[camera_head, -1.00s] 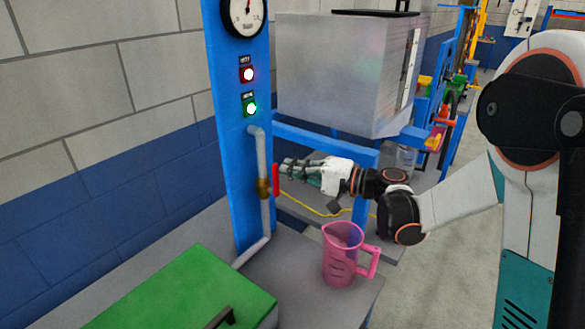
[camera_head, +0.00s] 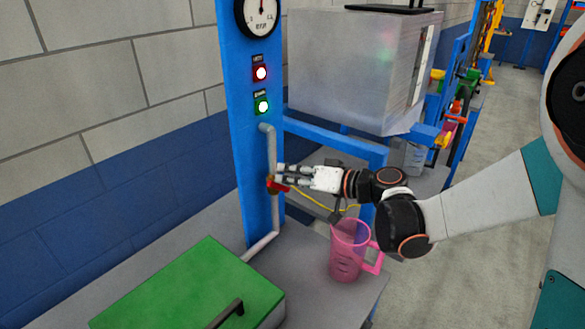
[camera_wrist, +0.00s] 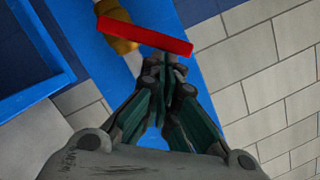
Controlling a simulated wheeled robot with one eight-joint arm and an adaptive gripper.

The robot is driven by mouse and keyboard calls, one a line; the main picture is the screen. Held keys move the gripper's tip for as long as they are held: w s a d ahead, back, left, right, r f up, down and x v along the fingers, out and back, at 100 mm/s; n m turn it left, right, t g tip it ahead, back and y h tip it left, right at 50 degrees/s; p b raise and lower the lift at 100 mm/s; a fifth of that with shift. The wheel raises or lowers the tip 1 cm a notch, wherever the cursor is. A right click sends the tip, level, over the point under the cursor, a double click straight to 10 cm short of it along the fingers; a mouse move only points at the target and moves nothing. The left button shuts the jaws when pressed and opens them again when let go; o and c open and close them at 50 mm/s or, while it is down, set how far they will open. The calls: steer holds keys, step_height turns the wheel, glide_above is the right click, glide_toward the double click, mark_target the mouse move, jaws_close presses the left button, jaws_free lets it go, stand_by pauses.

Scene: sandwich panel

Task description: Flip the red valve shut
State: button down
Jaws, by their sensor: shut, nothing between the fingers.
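The red valve handle (camera_head: 279,186) sits on a brass valve body (camera_head: 271,183) in the grey pipe (camera_head: 271,147) on the blue post. In the head view the handle sticks out to the right, sloping slightly, and my gripper partly covers it. In the wrist view the red handle (camera_wrist: 145,36) lies across the pipe, with the brass body (camera_wrist: 118,30) behind its left end. My gripper (camera_head: 280,175) is shut and empty. Its fingertips (camera_wrist: 168,65) are right at the handle, near its free end; I cannot tell whether they touch it.
A pink measuring jug (camera_head: 350,250) stands on the grey bench below my arm. A green box (camera_head: 190,290) with a black handle is at the front left. A large grey box (camera_head: 355,70) stands behind my wrist. A yellow cable (camera_head: 315,202) runs behind the gripper.

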steer(key=s+f+n, duration=0.1)
steer(key=s+a+f+n+t+h+b, duration=0.1)
steer(key=n, duration=0.1)
steer(key=s+a+f+n, duration=0.1)
steer(key=n, duration=0.1)
steer(key=shift+s+a+t+h+b, duration=0.1)
steer(key=shift+a+t+h+b, duration=0.15)
steer(key=shift+t+h+b, duration=0.1)
steer(key=shift+f, duration=0.15)
stand_by(0.7)
steer(key=s+d+r+p, duration=0.5)
steer(key=s+d+r, duration=0.1)
steer(key=d, duration=0.1)
steer(key=shift+d+r, duration=0.2)
steer(key=shift+d, duration=0.1)
steer(key=shift+s, duration=0.15)
